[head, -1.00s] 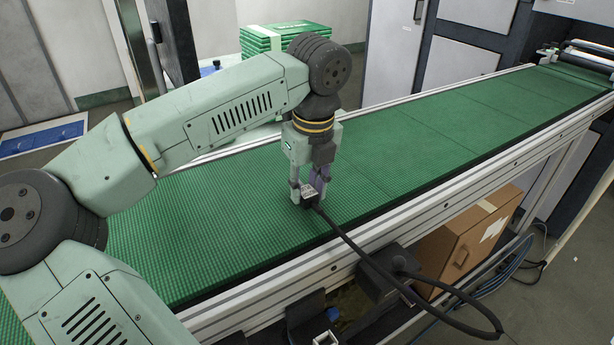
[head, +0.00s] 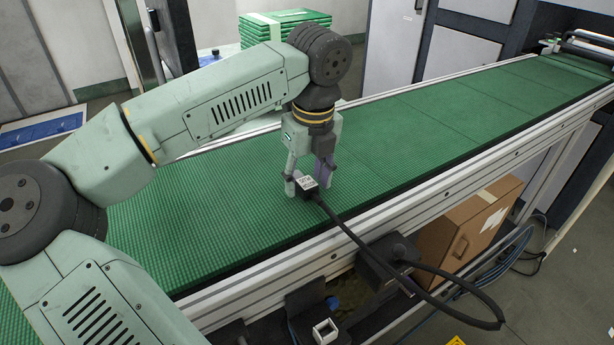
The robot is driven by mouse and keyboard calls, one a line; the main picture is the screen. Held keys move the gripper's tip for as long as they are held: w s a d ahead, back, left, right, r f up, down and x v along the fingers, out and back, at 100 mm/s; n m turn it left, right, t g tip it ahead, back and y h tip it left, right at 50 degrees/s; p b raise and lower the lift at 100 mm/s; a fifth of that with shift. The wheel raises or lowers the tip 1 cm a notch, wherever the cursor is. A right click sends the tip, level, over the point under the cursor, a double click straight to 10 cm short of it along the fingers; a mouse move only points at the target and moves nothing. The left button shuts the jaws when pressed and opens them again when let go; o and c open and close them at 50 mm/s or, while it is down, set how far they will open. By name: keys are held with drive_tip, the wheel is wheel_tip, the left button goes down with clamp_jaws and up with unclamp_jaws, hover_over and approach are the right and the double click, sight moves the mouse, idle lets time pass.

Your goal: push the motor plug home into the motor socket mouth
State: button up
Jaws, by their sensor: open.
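The motor plug (head: 306,184) is a small black block with a white printed label, and a thick black cable (head: 345,230) leaves it. It is at my gripper's fingertips, over the green belt; whether it rests on the belt is unclear. My gripper (head: 311,181) points down and is open, its fingers apart on either side of the plug's far part. A small white square frame with a dark opening (head: 325,331) sits below the conveyor's front edge; it looks like the motor socket mouth, but I cannot be sure.
The green conveyor belt (head: 430,145) runs to the back right, with a raised metal side rail (head: 440,191). The cable loops to a black box (head: 378,264) under the rail. A cardboard box (head: 462,232) stands below. The belt beyond my gripper is clear.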

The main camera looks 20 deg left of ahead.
sight(313, 186)
drive_tip(key=shift+r+p, duration=0.2)
drive_tip(key=shift+p, duration=0.45)
wheel_tip(313, 186, up, 10)
drive_tip(key=d+p, duration=0.1)
drive_tip(key=p, duration=0.3)
drive_tip(key=shift+s+d, duration=0.25)
drive_tip(key=shift+s, duration=0.05)
